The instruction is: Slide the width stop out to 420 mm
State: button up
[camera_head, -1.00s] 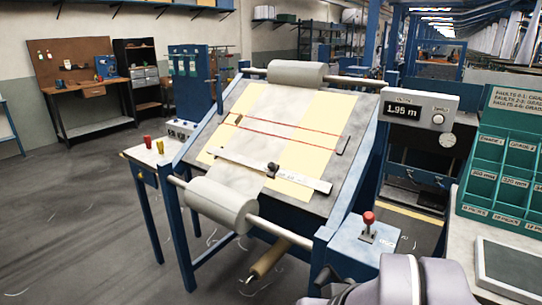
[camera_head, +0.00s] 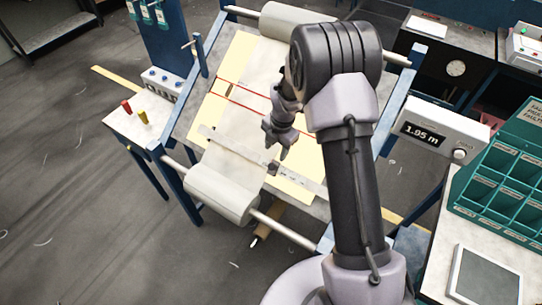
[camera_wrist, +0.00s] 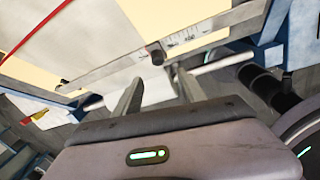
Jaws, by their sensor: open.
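The width stop (camera_wrist: 156,53), a small dark knob, sits on a pale scale bar (camera_wrist: 105,72) that crosses the sloping board. In the head view the stop (camera_head: 272,168) is beside my gripper (camera_head: 279,146), partly crowded by it. My gripper (camera_wrist: 157,88) is open, with nothing between its two grey fingers. In the wrist view the stop shows just beyond the fingertips, between their lines; the exact gap is hard to tell. Printed marks show on the bar to the right of the knob, too small to read surely.
A cloth roll (camera_head: 222,194) and its rod lie along the board's front edge. Red lines (camera_head: 245,103) cross the cloth above the bar. A display reading 1.95 m (camera_head: 425,134) and a green rack (camera_head: 505,170) stand at right. Red and yellow objects stand on the left side table (camera_head: 117,122).

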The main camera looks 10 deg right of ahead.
aim_at(272, 165)
jog(key=f, duration=0.4)
jog(key=w+f, duration=0.1)
jog(key=f, duration=0.3)
jog(key=w+f, duration=0.1)
jog(key=f, duration=0.3)
jog(key=shift+a+p, duration=0.35)
jog(key=shift+a, duration=0.05)
jog(key=shift+r, duration=0.1)
jog(key=shift+c, duration=0.3)
grip_shut()
